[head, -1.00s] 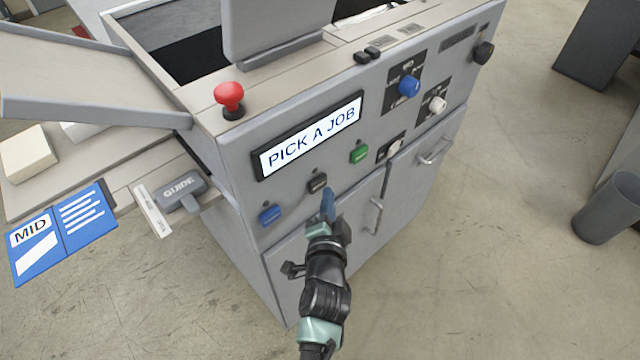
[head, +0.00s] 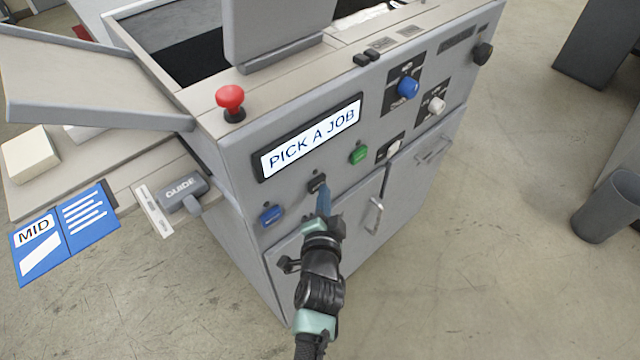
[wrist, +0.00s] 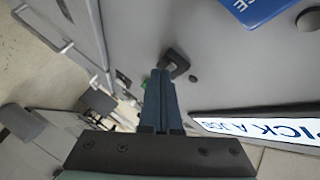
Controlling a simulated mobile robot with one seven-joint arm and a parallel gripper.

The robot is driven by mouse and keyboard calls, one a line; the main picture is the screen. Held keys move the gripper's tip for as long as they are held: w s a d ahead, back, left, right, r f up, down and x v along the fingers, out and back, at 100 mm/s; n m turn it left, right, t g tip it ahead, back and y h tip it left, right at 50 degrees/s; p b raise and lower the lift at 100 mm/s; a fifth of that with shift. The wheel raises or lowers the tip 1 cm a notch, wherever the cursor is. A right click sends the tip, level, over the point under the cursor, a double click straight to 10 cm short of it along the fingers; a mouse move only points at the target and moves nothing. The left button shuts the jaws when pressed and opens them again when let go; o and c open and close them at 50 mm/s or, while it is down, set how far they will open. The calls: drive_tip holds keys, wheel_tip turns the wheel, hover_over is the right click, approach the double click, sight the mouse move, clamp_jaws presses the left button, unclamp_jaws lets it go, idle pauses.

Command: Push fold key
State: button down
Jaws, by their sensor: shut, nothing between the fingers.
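The panel has a row of keys under a display (head: 312,138) reading "PICK A JOB": a blue key (head: 271,215), a black key (head: 317,183) and a green key (head: 359,154). Their labels are too small to read in the head view, so I cannot tell which is the fold key. My gripper (head: 323,198) is shut and empty, its blue fingertips just below the black key. In the wrist view, the fingertips (wrist: 159,85) lie close to the black key (wrist: 175,60) and partly cover it. I cannot tell whether they touch. The blue key (wrist: 252,8) shows partly at the top edge.
A red mushroom button (head: 230,98) stands on the machine's top corner. Blue and white knobs (head: 408,88) are at the right of the panel. Door handles (head: 375,215) stick out below. A guide lever (head: 183,194) and a blue MID card (head: 62,235) are at left.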

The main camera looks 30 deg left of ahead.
idle(0.4)
drive_tip(key=shift+s+d+b, duration=0.2)
drive_tip(key=shift+d+b, duration=0.3)
drive_tip(key=shift+d, duration=0.1)
drive_tip(key=s+d+b, duration=0.2)
drive_tip(key=d+b, duration=0.2)
drive_tip(key=d, duration=0.1)
drive_tip(key=shift+d, duration=0.35)
idle(0.3)
